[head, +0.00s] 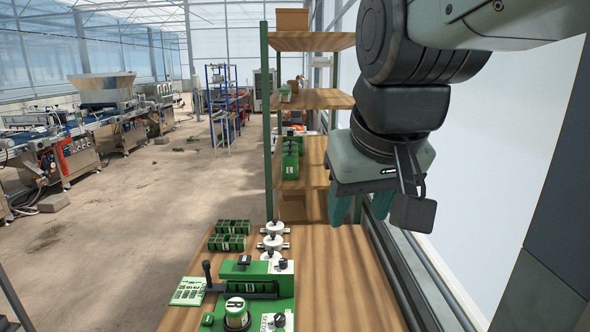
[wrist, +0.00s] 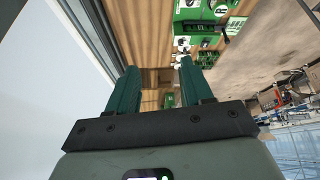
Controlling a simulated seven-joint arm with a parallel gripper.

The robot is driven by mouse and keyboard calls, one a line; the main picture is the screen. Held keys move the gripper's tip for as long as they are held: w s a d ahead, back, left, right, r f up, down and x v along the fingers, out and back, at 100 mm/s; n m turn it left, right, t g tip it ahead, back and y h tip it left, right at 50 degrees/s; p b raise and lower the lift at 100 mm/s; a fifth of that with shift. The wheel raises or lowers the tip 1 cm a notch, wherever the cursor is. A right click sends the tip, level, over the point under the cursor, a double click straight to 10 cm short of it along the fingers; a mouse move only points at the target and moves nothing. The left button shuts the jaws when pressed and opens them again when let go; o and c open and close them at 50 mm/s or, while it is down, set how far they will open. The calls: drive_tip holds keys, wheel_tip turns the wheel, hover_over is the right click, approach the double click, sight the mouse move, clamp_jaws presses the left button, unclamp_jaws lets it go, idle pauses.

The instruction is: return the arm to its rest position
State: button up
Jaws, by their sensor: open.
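My gripper (head: 346,207) hangs from the arm at the upper right of the head view, above the right side of the wooden table (head: 335,285). In the wrist view its two green fingers (wrist: 158,88) stand apart with nothing between them. The gripper is empty and clear of the table and of everything on it. The wrist view looks past the fingers at the wooden table top (wrist: 140,30) and the shelf beyond it.
A green device (head: 260,275) with a black lever stands at the table's front left. Green blocks (head: 229,236) and white round parts (head: 273,241) lie behind it. A wooden shelf rack (head: 310,98) stands behind the table. A window wall runs close on the right. The table's right half is clear.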

drive_tip(key=s+d+f+m, duration=0.1)
drive_tip(key=s+d+f, duration=0.2)
drive_tip(key=s, duration=0.6)
drive_tip(key=shift+s+f+m, duration=0.2)
drive_tip(key=shift+m, duration=0.2)
drive_tip(key=shift+c, duration=0.3)
idle(0.6)
